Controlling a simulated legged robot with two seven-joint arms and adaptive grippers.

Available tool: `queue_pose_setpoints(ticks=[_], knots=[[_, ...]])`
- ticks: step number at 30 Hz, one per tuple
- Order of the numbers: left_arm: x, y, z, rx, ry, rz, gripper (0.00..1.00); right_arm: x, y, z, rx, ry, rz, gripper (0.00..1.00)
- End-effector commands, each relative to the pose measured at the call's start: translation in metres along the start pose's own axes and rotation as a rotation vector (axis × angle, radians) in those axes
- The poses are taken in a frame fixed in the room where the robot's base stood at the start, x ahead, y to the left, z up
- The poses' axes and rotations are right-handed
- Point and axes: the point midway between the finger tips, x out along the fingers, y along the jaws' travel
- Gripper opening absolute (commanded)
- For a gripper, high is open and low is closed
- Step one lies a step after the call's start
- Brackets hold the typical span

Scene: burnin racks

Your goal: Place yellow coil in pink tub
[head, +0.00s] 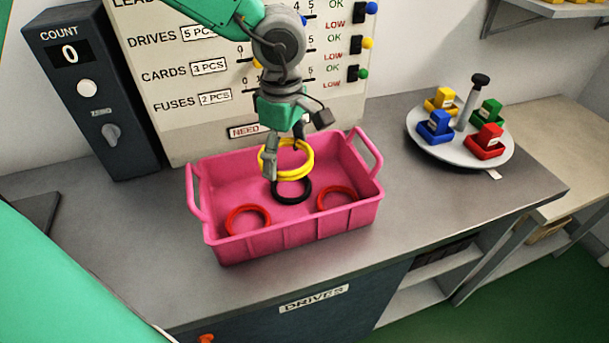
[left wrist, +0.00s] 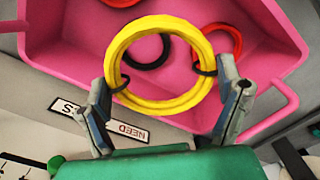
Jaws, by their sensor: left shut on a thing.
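The yellow coil (head: 287,158) is a ring of yellow cable with dark ties. It hangs in my left gripper (head: 287,140) over the pink tub (head: 290,238). In the left wrist view the yellow coil (left wrist: 196,100) sits between the two fingers of the left gripper (left wrist: 165,92), which is shut on it. Inside the tub lie a black coil (head: 291,201), a red coil (head: 247,206) at the left and another red coil (head: 354,194) at the right. The yellow coil overlaps the black coil in the head view. My right gripper is not in view.
A sign board (head: 190,120) stands close behind the tub. A dark counter box (head: 95,110) showing 0 stands at the left. A round stand (head: 436,151) with colored blocks is at the right. The grey counter (head: 400,225) is clear right of the tub.

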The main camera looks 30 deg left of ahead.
Motion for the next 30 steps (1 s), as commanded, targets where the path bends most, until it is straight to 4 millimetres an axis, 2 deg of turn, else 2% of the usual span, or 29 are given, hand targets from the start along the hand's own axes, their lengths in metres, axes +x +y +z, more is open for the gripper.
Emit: queue_pose_setpoints(ticks=[6,9,14,20,27,28,30], knots=[[0.044,0.002,0.0,0.002,0.003,-0.008,0.55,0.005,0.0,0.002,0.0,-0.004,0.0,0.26],[0.057,0.004,0.0,0.002,0.003,-0.008,0.55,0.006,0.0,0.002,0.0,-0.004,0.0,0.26],[0.068,0.004,0.0,0.002,0.003,-0.008,0.55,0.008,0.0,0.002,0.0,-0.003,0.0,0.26],[0.095,0.003,0.0,0.003,0.003,-0.008,0.55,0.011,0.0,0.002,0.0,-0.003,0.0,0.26],[0.097,0.004,0.0,0.002,0.001,-0.006,0.55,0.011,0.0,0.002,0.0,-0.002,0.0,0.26],[0.097,0.004,0.0,0.002,0.001,-0.006,0.96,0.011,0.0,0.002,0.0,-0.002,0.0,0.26],[0.097,0.004,0.0,0.002,0.001,-0.006,1.0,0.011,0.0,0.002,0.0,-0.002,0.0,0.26]])
